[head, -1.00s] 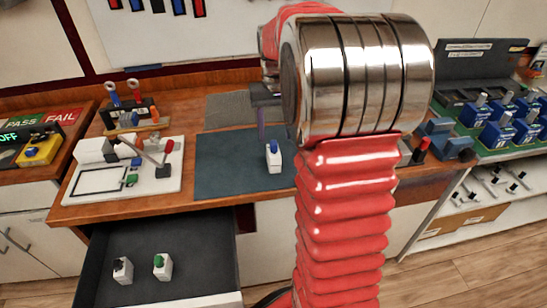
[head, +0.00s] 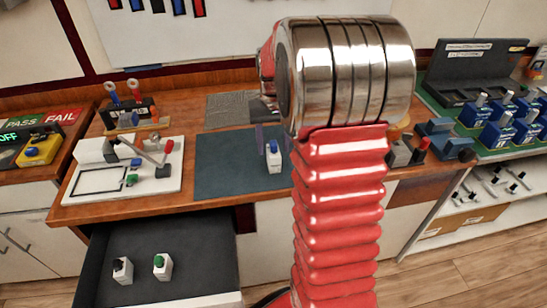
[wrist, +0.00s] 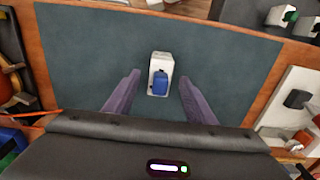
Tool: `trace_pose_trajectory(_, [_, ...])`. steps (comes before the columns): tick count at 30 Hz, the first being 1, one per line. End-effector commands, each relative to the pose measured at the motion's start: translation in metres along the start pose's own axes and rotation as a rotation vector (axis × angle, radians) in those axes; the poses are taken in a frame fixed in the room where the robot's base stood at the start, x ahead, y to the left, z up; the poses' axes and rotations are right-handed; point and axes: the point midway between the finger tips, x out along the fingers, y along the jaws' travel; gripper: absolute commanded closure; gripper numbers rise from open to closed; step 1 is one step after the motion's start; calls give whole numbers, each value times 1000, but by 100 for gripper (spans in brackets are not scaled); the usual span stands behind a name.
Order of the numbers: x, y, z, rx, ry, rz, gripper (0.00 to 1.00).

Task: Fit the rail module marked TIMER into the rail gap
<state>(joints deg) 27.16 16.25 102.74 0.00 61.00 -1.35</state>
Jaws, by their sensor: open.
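A white module with a blue top (head: 274,158) stands on the dark mat (head: 225,170). It also shows in the wrist view (wrist: 160,73). Two more white modules stand in the open drawer, one with a black top (head: 122,270) and one with a green top (head: 162,266). No marking is legible, so I cannot tell which is TIMER. My gripper (wrist: 160,76) is open, its purple fingers on either side of the blue-topped module with space on both sides. In the head view the arm partly hides my gripper. I cannot pick out the rail gap.
A white board with a lever and coloured parts (head: 90,190) lies left of the mat. The open drawer (head: 190,240) juts out below the bench. Blue units with levers (head: 497,137) stand on a green surface at right, before a dark panel (head: 470,70).

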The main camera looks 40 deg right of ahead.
Motion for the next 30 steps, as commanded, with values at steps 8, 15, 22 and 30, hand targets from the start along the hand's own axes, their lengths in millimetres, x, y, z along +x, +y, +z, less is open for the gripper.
trace_pose_trajectory(8, [0, 0, 0, 0, 0, 0, 52])
trace_pose_trajectory(15, [0, 0, 0, 0, 0, 0, 69])
trace_pose_trajectory(22, [0, 0, 0, 0, 0, 0, 85])
trace_pose_trajectory(30, [0, 0, 0, 0, 0, 0, 100])
